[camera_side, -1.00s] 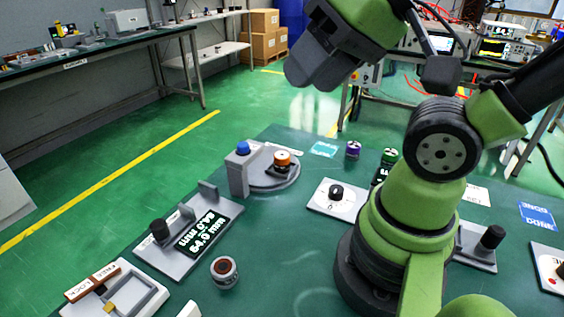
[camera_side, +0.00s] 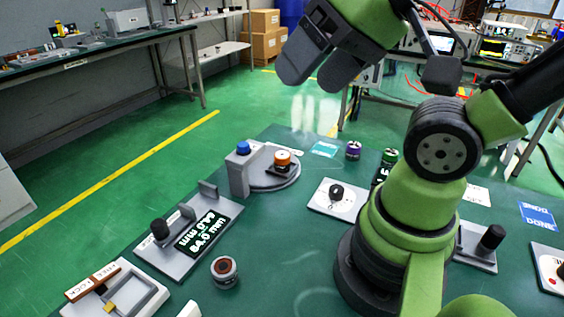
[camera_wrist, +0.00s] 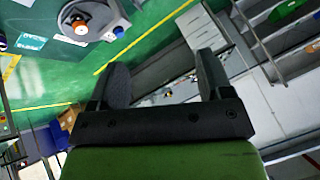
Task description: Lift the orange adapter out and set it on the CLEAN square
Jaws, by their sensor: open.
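The orange adapter (camera_side: 282,157) is a small orange-topped cylinder on a dark piece on a round grey base (camera_side: 287,179). In the wrist view the adapter (camera_wrist: 81,28) is at the upper left, near the frame's top. A teal square with white lettering (camera_side: 324,149) lies flat on the bench just right of the base; it also shows in the wrist view (camera_wrist: 32,42). Its lettering is too small to read. My gripper (camera_side: 315,74) is open and empty, high above the bench behind the adapter and well apart from it. Both fingers show in the wrist view (camera_wrist: 163,82).
A grey post with a blue knob (camera_side: 243,149) stands beside the adapter. Purple (camera_side: 353,149) and green (camera_side: 390,156) cylinders stand to the right.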

